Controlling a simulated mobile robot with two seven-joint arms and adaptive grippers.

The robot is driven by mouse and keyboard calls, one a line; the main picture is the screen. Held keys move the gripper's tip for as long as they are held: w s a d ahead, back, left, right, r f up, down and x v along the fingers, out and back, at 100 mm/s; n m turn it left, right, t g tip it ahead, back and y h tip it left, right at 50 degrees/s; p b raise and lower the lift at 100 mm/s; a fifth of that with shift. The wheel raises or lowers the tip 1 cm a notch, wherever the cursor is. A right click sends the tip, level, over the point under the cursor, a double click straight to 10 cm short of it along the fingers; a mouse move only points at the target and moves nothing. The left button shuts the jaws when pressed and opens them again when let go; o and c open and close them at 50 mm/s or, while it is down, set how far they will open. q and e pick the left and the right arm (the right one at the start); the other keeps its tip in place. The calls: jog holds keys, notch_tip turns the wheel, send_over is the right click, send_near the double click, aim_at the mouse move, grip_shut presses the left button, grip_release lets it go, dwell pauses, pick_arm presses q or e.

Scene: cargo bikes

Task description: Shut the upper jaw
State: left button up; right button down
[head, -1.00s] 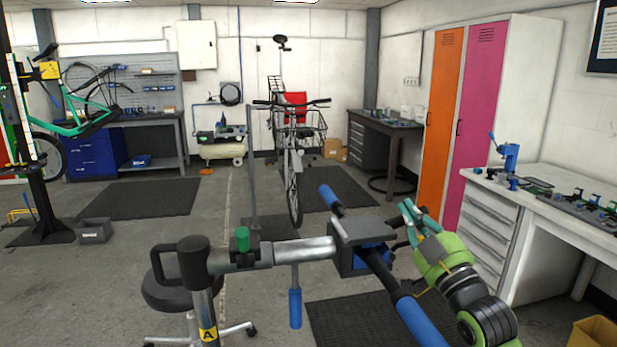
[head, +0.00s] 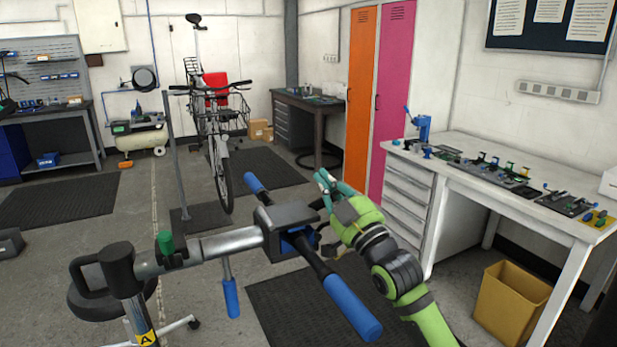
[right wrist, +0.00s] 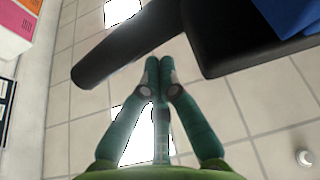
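The clamp head (head: 288,228) of a bike repair stand is in the middle of the head view. It has a dark flat top piece, which may be the upper jaw, and a blue part (head: 297,241) below it. A long bar with blue grips (head: 352,306) passes by it. I cannot tell how far the jaw stands open. My right gripper (head: 324,180) is just right of and above the clamp. In the right wrist view its teal fingertips (right wrist: 159,64) are together and empty, near a black bar (right wrist: 125,48) and dark block (right wrist: 258,55). My left gripper is out of view.
The stand's grey tube (head: 215,247) runs left to its post. A white workbench (head: 540,205) with tools and a yellow bin (head: 512,303) are at right. Orange (head: 361,95) and pink lockers (head: 392,85) and a bike (head: 220,160) stand behind.

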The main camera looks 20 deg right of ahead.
pick_arm(q)
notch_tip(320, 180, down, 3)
jog(key=b, duration=0.4)
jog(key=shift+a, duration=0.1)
pick_arm(e)
jog(key=r+v, duration=0.1)
jog(key=v, duration=0.8)
jog(key=shift+s, duration=0.6)
jog(key=shift+a+f, duration=0.15)
